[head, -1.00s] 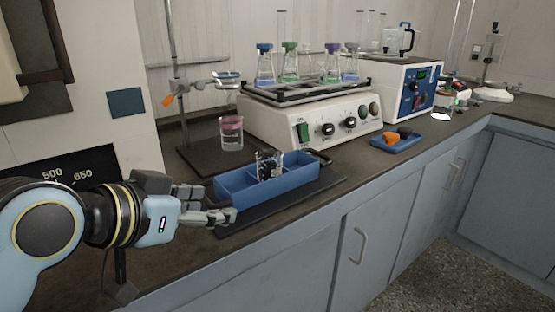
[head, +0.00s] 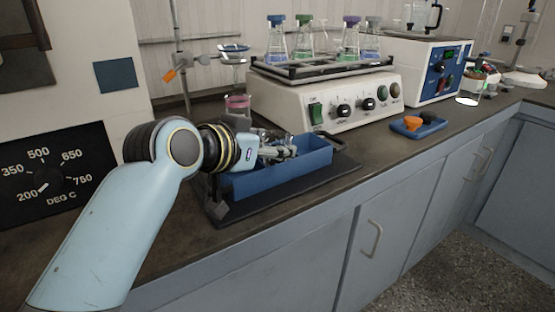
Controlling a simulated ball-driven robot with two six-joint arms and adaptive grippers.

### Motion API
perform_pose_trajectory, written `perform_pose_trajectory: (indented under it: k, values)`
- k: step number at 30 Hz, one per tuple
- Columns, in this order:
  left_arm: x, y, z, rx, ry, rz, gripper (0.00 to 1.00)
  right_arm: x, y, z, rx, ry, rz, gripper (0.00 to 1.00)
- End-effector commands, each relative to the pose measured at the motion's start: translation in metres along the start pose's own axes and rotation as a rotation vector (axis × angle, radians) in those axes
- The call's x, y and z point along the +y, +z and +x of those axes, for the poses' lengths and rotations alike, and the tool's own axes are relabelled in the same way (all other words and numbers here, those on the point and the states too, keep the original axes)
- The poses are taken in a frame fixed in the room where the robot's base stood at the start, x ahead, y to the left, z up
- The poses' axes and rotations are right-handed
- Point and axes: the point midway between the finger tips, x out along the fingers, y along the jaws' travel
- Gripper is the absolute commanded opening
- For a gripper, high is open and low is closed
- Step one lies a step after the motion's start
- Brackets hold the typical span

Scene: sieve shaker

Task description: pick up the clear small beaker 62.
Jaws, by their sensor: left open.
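My left gripper (head: 285,151) is open over the blue tray (head: 265,183), its fingers pointing right. The fingers overlap a cluster of small clear and grey items in the tray, so I cannot tell whether they touch anything. Beaker 62 cannot be singled out there; no label is readable. A clear beaker with pink liquid (head: 237,102) stands behind my left wrist, below the funnel (head: 233,56), its lower part hidden. My right gripper is not in view.
The shaker (head: 325,100) with several colour-capped flasks stands behind the tray. A small blue tray (head: 420,128) with orange and dark items lies to the right. A white-and-blue instrument (head: 430,72) is farther back. The counter's front edge is close to the tray.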

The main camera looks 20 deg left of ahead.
Motion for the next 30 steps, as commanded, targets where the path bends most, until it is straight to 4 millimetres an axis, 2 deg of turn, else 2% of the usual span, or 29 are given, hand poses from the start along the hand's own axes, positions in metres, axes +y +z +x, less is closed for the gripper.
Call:
perform_pose_trajectory:
  k: [8, 18, 21, 30]
  values:
    - [0.0000, -0.0004, 0.0055, 0.000, -0.001, 0.000, 0.53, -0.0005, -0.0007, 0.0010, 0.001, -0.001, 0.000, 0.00]
    - [0.0000, -0.0001, 0.0052, 0.000, 0.000, 0.000, 0.10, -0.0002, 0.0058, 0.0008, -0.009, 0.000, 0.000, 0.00]
    - [0.0000, 0.0000, 0.0052, 0.000, 0.000, 0.000, 0.00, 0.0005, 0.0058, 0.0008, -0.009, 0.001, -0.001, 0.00]
    - [-0.0001, -0.0007, 0.0050, 0.000, 0.000, 0.000, 0.00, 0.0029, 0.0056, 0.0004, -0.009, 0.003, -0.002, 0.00]
